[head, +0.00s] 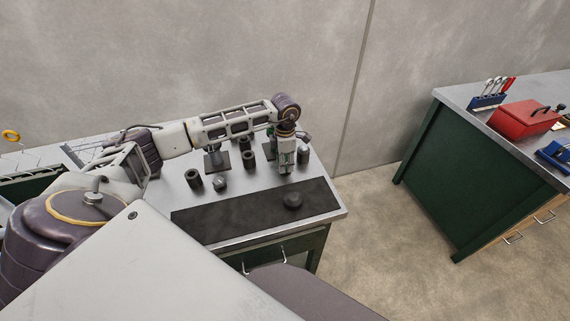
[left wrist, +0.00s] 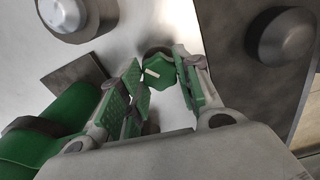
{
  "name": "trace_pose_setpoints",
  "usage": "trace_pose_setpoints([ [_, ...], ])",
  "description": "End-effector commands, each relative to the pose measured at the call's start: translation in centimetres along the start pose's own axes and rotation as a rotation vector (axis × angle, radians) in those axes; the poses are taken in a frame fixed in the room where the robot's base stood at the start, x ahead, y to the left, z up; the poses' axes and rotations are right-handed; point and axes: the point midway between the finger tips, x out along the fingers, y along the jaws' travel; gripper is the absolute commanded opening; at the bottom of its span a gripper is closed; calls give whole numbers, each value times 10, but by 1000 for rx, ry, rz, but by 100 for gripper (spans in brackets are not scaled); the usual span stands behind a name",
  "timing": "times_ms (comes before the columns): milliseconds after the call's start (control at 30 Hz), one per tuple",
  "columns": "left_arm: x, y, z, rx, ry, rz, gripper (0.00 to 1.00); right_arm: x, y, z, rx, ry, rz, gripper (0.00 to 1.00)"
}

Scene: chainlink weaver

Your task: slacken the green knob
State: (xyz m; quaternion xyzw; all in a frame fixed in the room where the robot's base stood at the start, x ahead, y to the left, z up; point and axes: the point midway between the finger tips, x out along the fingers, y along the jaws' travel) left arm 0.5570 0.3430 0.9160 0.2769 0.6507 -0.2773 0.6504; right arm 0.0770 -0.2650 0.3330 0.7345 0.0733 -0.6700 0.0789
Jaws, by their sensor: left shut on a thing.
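The green knob (left wrist: 157,74) is a faceted piece with a white mark on its top, seen in the left wrist view. My left gripper (left wrist: 160,84) has its green-padded fingers on either side of the knob and is shut on it. In the head view my left gripper (head: 286,167) points down at the right end of the near bench, behind the dark mat. The knob is hidden there by the fingers. My right gripper is not in view.
The near bench (head: 330,193) carries several dark cylinders, one at the left (head: 194,179), and a dark mat (head: 240,217) with a dark round piece (head: 293,200) on it. Another bench at right holds a red toolbox (head: 524,119) and a blue tool rack (head: 487,102). Floor lies between the benches.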

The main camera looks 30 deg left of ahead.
Motion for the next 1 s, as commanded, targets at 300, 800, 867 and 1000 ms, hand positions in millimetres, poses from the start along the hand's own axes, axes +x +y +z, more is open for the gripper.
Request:
trace_pose_setpoints([
  [300,0,1,0,-249,-2,2,9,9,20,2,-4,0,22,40],
  [800,0,1,0,-643,-2,2,9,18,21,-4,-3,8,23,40],
  [867,0,1,0,-692,-2,2,9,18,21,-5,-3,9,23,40],
  [1000,-1,1,0,-802,-3,2,9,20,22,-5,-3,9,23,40],
])
